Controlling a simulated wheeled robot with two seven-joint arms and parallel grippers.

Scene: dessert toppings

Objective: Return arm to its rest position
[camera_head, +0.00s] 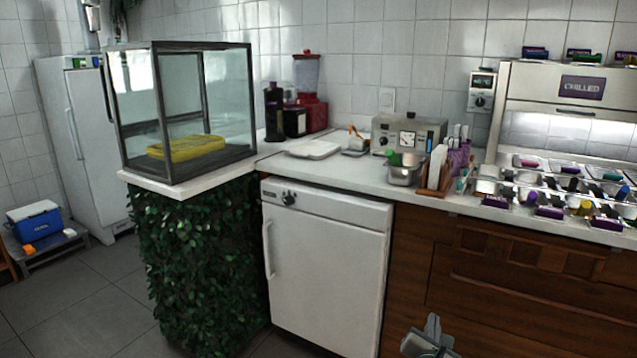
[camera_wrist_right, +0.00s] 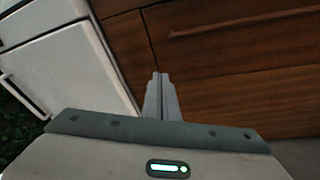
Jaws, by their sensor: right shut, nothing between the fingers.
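My right gripper (camera_head: 431,328) shows at the bottom of the head view, low in front of the wooden cabinet and right of the white fridge. In the right wrist view its fingers (camera_wrist_right: 161,78) are together, with nothing between them. They point toward the wooden cabinet front (camera_wrist_right: 215,60) and are apart from it as far as I can tell. My left gripper is not in either view.
A white under-counter fridge (camera_head: 325,265) and wooden cabinet (camera_head: 530,290) stand ahead. The counter (camera_head: 345,178) holds a glass case (camera_head: 215,105), a steel appliance (camera_head: 408,135) and several topping containers (camera_head: 560,190). Tiled floor (camera_head: 90,290) is clear at the left, beside a blue cooler (camera_head: 35,222).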

